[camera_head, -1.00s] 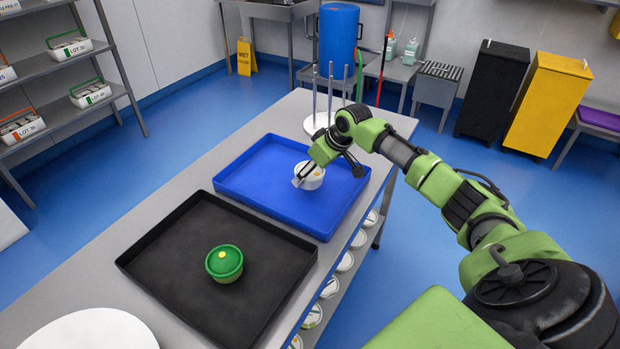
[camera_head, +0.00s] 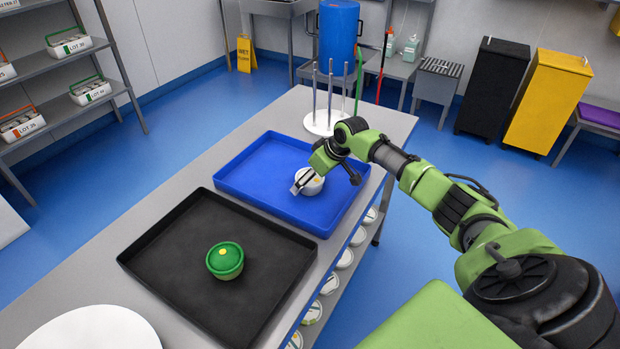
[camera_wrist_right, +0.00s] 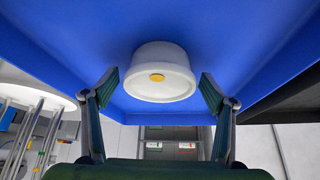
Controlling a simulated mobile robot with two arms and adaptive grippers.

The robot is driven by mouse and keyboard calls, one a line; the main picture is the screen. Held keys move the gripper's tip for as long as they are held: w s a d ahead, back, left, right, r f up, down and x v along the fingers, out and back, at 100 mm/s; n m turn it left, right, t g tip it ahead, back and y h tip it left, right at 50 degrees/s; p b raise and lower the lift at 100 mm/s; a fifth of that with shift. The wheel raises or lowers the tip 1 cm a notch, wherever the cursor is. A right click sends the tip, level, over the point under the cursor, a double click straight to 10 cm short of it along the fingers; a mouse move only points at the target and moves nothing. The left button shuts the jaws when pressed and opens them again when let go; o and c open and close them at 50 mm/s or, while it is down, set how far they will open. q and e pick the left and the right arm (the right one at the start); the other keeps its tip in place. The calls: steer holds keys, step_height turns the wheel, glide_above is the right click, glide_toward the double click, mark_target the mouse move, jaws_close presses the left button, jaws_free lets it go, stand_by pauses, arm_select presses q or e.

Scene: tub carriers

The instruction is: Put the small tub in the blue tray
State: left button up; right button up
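The small white tub (camera_head: 312,183) with a yellow dot on its lid is in the blue tray (camera_head: 245,170), toward the tray's near right part. My right gripper (camera_head: 300,184) is down at the tub, partly covering it. In the right wrist view, the tub (camera_wrist_right: 160,75) is between the two fingers of the right gripper (camera_wrist_right: 159,84). The fingers are spread, with a visible gap on each side of the tub. My left gripper is not in view.
A black tray (camera_head: 160,235) beside the blue one holds a green tub (camera_head: 225,261). A white round plate (camera_head: 90,330) is at the table's near end. A stand with upright metal rods (camera_head: 328,122) is behind the blue tray.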

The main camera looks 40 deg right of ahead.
steer(key=shift+r, duration=0.1)
steer(key=shift+d+r, duration=0.1)
steer(key=shift+r, duration=0.05)
steer(key=b+v, duration=0.1)
steer(key=v, duration=1)
steer(key=shift+s+r+b, duration=0.25)
steer(key=shift+r+b, duration=0.05)
steer(key=shift+r, duration=0.05)
